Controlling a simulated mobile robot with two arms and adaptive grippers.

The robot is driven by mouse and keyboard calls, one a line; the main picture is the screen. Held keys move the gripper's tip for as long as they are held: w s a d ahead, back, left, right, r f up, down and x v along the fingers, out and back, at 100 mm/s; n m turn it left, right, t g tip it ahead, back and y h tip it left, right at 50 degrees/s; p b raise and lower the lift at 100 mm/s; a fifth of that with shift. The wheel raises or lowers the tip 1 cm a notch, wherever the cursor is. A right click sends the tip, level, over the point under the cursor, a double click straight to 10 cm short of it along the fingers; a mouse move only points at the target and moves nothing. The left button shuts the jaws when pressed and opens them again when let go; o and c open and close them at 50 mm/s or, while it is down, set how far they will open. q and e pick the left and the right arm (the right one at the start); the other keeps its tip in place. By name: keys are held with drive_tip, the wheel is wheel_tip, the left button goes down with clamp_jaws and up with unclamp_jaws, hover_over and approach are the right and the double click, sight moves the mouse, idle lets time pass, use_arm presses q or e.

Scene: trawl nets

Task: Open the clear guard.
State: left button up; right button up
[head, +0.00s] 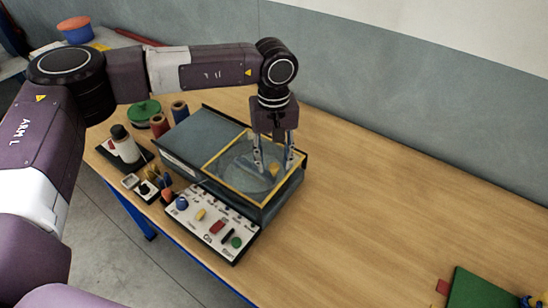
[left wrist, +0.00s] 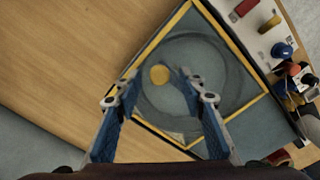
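The clear guard (head: 225,160) is a see-through panel in a yellow frame. It lies flat over the round well of a grey-green machine (head: 196,133) on the bench. A round yellow knob (left wrist: 159,74) is on the guard towards its edge on the wall side. My left gripper (head: 274,166) points down over that part of the guard. Its two blue-grey fingers are apart in the left wrist view, one on each side of the knob. I cannot tell whether the fingertips touch the guard. My right gripper is in neither view.
A control panel (head: 210,222) with coloured knobs and switches is at the machine's front. Spools (head: 159,124) and a small bottle (head: 125,145) stand left of the machine. A green board (head: 482,288) lies at lower right. The wooden bench (head: 380,190) right of the machine is clear.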

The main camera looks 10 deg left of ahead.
use_arm(q)
drive_tip(key=shift+f, duration=0.45)
drive_tip(key=shift+s, duration=0.1)
clamp_jaws()
